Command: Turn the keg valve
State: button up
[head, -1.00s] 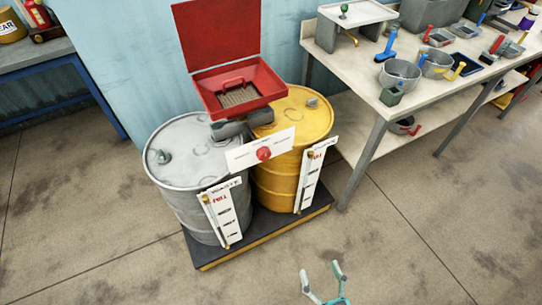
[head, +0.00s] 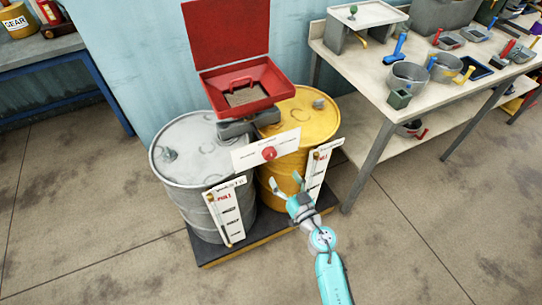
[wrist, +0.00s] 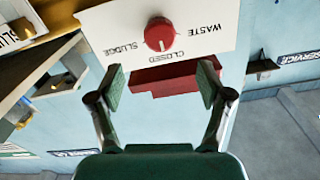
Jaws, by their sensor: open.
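A round red knob (head: 269,153) sits on a white plate (head: 247,161) in front of the two drums. In the wrist view the red knob (wrist: 159,34) is ahead, between the lines of the fingers, with a pale mark towards the word CLOSED. SLUDGE and WASTE are printed on either side of it, upside down. My gripper (head: 285,179) is open and empty, in front of the yellow drum and below and right of the knob. In the wrist view my gripper (wrist: 162,75) has its fingers spread, with nothing between the pads; they appear short of the knob.
A grey drum (head: 186,140) and a yellow drum (head: 300,107) stand on a low dark pallet (head: 219,251), each with a white gauge board. A red tray with a raised lid (head: 226,35) is above them. A bench (head: 440,101) with buckets is right. The front floor is clear.

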aim_at(271, 157)
jog(key=x, duration=1)
jog(key=shift+w+a, duration=0.1)
jog(key=shift+w, duration=0.25)
jog(key=c, duration=1.2)
jog(key=shift+o, duration=0.2)
jog(key=shift+n, duration=0.4)
jog(key=n, duration=1.3)
